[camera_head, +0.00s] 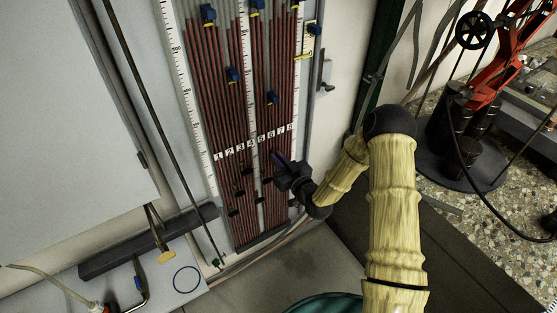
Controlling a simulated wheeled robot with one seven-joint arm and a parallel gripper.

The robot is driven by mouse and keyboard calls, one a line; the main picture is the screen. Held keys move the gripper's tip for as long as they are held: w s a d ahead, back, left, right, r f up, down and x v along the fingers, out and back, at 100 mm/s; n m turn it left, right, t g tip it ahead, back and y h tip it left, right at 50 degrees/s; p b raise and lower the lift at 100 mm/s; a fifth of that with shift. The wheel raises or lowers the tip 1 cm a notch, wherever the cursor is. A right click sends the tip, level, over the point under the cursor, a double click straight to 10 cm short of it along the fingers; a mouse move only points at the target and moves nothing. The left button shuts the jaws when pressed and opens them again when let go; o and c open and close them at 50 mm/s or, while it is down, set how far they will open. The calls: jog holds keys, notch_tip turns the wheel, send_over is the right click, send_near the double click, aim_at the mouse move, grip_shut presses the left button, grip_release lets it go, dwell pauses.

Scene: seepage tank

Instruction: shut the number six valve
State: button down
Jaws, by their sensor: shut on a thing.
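The tube board (243,100) stands upright against the wall, with a row of number labels, 1 to 8, across its red-brown tubes. The number 6 label (269,135) is right of the middle. Small dark valves (240,194) sit on the tubes below the labels. My gripper (279,163) is at the board, just below the labels 6 and 7. It is shut on a small dark valve there. The gripper hides most of that valve, and the handle's angle cannot be told. The valve lies at about the number six tube.
Blue clamps (232,75) sit higher on the board. A grey ledge (148,242) and a thin dark rod (150,120) are to the left. A red frame with a black handwheel (474,30) stands at the right. A green round rim (325,304) shows at the bottom.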

jog(key=m, duration=0.2)
jog(key=m+b, duration=0.1)
jog(key=m, duration=0.3)
jog(key=shift+w+d+f+m, duration=0.1)
jog(key=shift+w+d+m, duration=0.1)
jog(key=shift+d+m, duration=0.15)
jog(key=m, duration=0.2)
jog(key=m+b, duration=0.1)
jog(key=m, duration=0.2)
jog(key=shift+w+d+f+m, duration=0.15)
jog(key=shift+f+m, duration=0.05)
jog(key=shift+m, duration=0.05)
jog(key=m, duration=0.6)
jog(key=shift+f+m+b, duration=0.3)
jog(key=shift+f+b, duration=0.05)
jog(key=shift+f, duration=0.2)
dwell(0.8)
jog(key=c, duration=1.5)
grip_release()
jog(key=shift+c, duration=0.2)
jog(key=shift+r, duration=0.1)
